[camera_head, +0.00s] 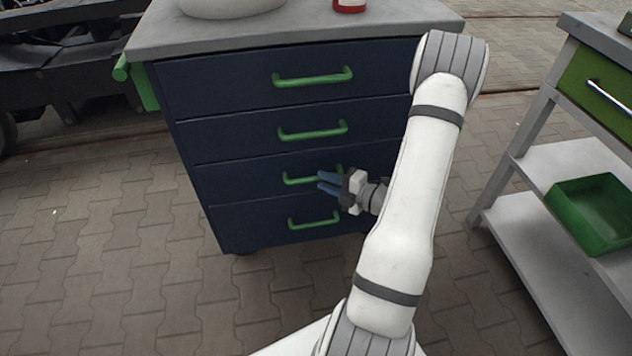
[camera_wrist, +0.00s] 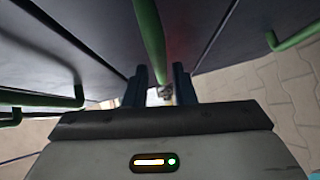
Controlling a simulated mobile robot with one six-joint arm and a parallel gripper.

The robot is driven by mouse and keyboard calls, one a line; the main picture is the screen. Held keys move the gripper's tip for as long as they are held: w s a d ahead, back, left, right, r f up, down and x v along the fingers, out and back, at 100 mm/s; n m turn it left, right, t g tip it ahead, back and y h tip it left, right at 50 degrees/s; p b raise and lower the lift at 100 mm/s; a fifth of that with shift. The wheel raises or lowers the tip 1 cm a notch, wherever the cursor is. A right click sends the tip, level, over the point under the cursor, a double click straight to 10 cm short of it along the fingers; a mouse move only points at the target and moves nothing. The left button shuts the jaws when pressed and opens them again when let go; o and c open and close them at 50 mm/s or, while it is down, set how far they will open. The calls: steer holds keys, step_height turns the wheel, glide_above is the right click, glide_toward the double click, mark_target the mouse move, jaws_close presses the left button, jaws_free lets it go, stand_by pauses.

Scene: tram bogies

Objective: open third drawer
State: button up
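A dark blue cabinet (camera_head: 185,108) has a column of drawers with green bar handles. The third drawer (camera_head: 245,180) from the top looks closed, flush with its neighbours. Its green handle (camera_head: 298,181) is partly hidden behind my gripper (camera_head: 322,183). My gripper is at this handle, with its bluish fingers pointing to the cabinet. In the wrist view, my gripper (camera_wrist: 160,84) has its two dark fingers apart. A green handle (camera_wrist: 150,40) runs into the space between them, with small gaps visible beside it. Whether either finger touches the handle is unclear.
The top drawer handle (camera_head: 312,77), second handle (camera_head: 312,131) and bottom handle (camera_head: 313,220) are close above and below. A grey trolley (camera_head: 555,170) with a green bin (camera_head: 592,215) stands at the right. Paved floor (camera_head: 110,270) lies open at the left.

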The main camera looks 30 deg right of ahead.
mark_target(316, 178)
steer(key=shift+b+x, duration=0.45)
steer(key=shift+x, duration=1.4)
steer(key=shift+c, duration=0.4)
steer(key=shift+a, duration=0.1)
jaws_close()
